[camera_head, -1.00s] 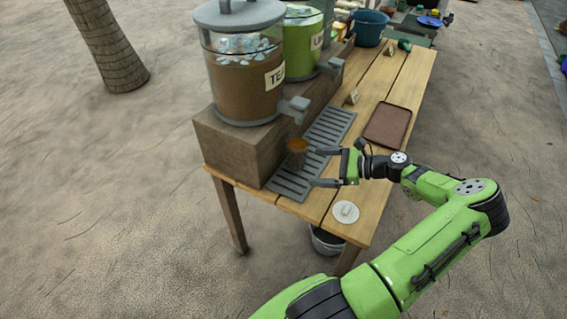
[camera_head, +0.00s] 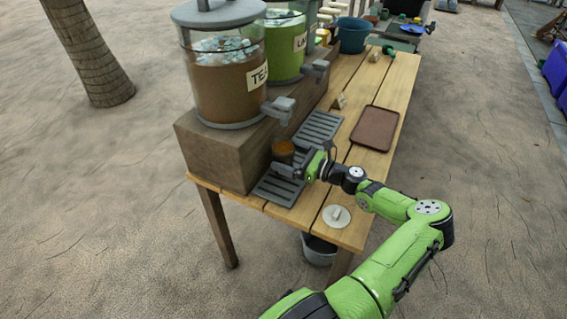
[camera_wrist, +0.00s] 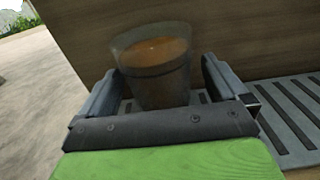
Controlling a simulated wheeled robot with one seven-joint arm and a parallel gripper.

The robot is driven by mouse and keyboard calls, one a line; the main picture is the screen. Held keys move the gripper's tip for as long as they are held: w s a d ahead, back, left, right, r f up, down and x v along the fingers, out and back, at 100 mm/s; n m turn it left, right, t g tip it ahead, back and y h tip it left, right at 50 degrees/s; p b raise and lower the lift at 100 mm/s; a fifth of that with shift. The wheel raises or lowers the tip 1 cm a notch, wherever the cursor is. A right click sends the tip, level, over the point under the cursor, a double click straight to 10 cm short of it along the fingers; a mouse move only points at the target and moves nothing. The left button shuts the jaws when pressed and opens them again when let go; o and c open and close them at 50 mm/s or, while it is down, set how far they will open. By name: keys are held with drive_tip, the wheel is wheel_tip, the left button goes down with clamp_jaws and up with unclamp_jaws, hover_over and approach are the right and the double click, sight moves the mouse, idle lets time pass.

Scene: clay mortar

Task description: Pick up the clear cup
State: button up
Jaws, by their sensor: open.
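The clear cup (camera_head: 284,151) holds a brown-orange drink and stands upright on the grey slatted drip tray (camera_head: 277,190), beside the wooden block under the tea dispenser. In the wrist view the cup (camera_wrist: 158,75) stands between the two fingers of my gripper (camera_wrist: 158,88), one on each side. My gripper (camera_head: 289,168) is open around the lower part of the cup, and I see a gap at the right finger. In the head view the fingers partly hide the cup's lower part.
The tea dispenser (camera_head: 225,85) stands on the wooden block (camera_head: 220,150) behind the cup, its tap (camera_head: 280,108) above. A white round lid (camera_head: 337,215) lies near the table's front edge. A brown tray (camera_head: 375,128) lies at right.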

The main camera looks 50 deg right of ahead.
sight(278, 154)
drive_tip(key=x, duration=0.3)
drive_tip(key=shift+w+a+f+b, duration=0.1)
drive_tip(key=shift+w+a+b, duration=0.05)
drive_tip(key=shift+w+b, duration=0.15)
drive_tip(key=shift+s, duration=0.15)
drive_tip(key=c, duration=1.4)
